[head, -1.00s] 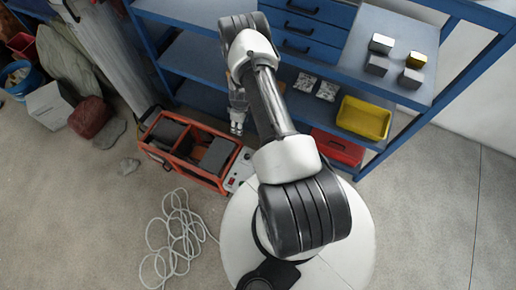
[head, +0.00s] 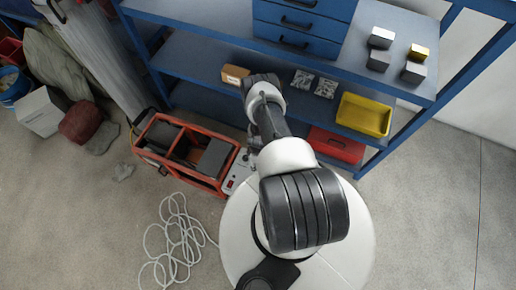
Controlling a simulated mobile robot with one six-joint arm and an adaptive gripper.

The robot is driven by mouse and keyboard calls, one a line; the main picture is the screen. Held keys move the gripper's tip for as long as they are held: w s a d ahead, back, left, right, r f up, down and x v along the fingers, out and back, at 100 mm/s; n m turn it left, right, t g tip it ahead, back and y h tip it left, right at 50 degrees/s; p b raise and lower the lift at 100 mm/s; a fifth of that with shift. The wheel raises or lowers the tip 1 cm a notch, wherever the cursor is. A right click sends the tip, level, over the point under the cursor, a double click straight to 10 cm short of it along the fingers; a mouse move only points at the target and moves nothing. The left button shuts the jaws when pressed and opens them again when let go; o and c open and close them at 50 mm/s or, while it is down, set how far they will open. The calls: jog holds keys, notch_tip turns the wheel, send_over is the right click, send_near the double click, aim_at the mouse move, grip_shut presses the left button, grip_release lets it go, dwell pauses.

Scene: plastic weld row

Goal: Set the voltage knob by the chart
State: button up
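An orange-framed machine (head: 186,152) with dark blocks inside stands on the floor left of my base. Its light control panel (head: 237,172) is at its right end and carries a small red switch (head: 230,183). Small dark spots show near the panel's upper end, but I cannot make out which is the voltage knob or where it points. No readable chart shows.
Blue shelving (head: 200,62) stands close behind the machine, with a yellow bin (head: 364,115), a red bin (head: 336,146) and a small orange-brown box (head: 235,75). A white cable (head: 178,240) lies coiled on the floor. Rocks and a white box (head: 45,108) are at left.

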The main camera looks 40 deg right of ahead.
notch_tip(320, 180, down, 12)
jog(key=b, duration=1.1)
jog(key=c, duration=1.1)
